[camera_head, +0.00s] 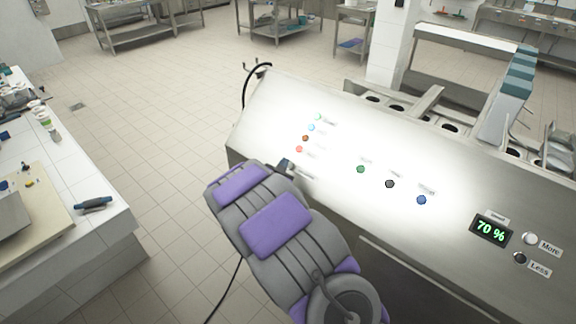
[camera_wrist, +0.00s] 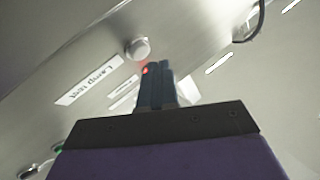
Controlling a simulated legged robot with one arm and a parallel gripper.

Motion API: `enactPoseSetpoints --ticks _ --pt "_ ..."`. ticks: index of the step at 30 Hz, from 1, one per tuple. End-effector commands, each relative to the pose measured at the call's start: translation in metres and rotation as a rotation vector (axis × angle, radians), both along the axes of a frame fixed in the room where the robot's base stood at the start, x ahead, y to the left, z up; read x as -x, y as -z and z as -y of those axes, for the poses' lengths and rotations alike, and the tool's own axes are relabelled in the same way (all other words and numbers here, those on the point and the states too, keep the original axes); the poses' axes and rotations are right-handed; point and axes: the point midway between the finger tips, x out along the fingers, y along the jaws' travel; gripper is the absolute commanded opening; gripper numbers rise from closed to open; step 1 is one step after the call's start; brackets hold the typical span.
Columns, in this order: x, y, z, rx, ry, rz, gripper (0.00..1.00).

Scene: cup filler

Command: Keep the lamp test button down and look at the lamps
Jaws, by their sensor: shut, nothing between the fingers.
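The lamp test button (camera_wrist: 138,48) is a pale round knob in the wrist view, beside its "Lamp test" label (camera_wrist: 88,80). My gripper (camera_wrist: 154,68) is shut and empty, its tips just short of the button in the picture. I cannot tell whether they touch it. In the head view my gripper (camera_head: 287,164) is at the panel's left part, and the button is hidden. A column of lamps stands above it: pale green (camera_head: 318,117), light blue (camera_head: 311,127), dark orange-red (camera_head: 305,138) and light red (camera_head: 299,149). Glare makes their lighting hard to judge.
The sloped steel panel (camera_head: 335,185) also carries a green button (camera_head: 361,169), a black button (camera_head: 390,184), a blue button (camera_head: 421,200) and a display (camera_head: 491,230) reading 70 %. A black cable (camera_head: 245,88) loops at its far left corner. A white-tiled counter (camera_head: 100,185) stands left.

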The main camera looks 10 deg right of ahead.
Motion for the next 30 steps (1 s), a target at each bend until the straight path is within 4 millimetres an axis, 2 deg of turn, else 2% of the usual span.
enactPoseSetpoints --ticks 30 --pt "-0.003 0.0065 0.0067 0.0 0.0 0.0 0.0"
